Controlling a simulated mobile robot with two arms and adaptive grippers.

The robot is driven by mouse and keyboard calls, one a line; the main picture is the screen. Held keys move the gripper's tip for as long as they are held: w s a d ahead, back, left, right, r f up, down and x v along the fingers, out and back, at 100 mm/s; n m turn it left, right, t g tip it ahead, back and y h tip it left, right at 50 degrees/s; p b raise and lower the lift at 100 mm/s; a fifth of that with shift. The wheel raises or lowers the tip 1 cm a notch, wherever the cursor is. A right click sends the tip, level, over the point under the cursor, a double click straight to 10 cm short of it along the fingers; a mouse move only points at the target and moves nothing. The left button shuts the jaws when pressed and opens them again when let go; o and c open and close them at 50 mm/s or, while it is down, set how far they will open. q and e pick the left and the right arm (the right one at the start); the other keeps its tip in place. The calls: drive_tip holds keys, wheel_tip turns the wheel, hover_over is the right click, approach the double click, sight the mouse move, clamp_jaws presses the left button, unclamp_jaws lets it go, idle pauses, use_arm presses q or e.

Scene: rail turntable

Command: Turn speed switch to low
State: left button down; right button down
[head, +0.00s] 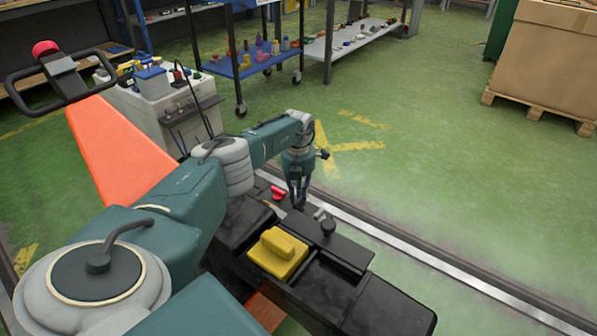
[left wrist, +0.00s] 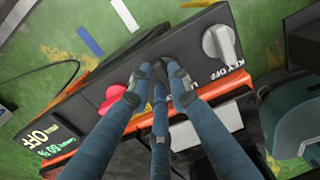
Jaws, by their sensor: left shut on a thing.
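My left gripper (head: 298,203) reaches down to the black control panel (left wrist: 90,108) of the vehicle. In the left wrist view its fingertips (left wrist: 160,80) are closed together on a small dark knob, which I take for the speed switch. The fingers hide most of it, so its setting cannot be read. A partly covered white label shows beside it. A red button (left wrist: 112,100) sits left of the fingers, and it also shows in the head view (head: 277,193). A grey key switch (left wrist: 218,42) marked KEY OFF sits to the right. My right gripper is not in view.
A yellow block (head: 278,252) sits on the dark vehicle top, beside a black knob (head: 328,227). A metal rail (head: 420,255) runs along the floor. A cart (head: 165,105), shelves and a boxed pallet (head: 545,60) stand farther back. The green floor right of the rail is clear.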

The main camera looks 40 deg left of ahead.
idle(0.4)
use_arm(q)
drive_tip(key=c, duration=1.6)
unclamp_jaws()
drive_tip(key=shift+r, duration=0.1)
wheel_tip(320, 180, up, 12)
drive_tip(key=shift+f, duration=0.1)
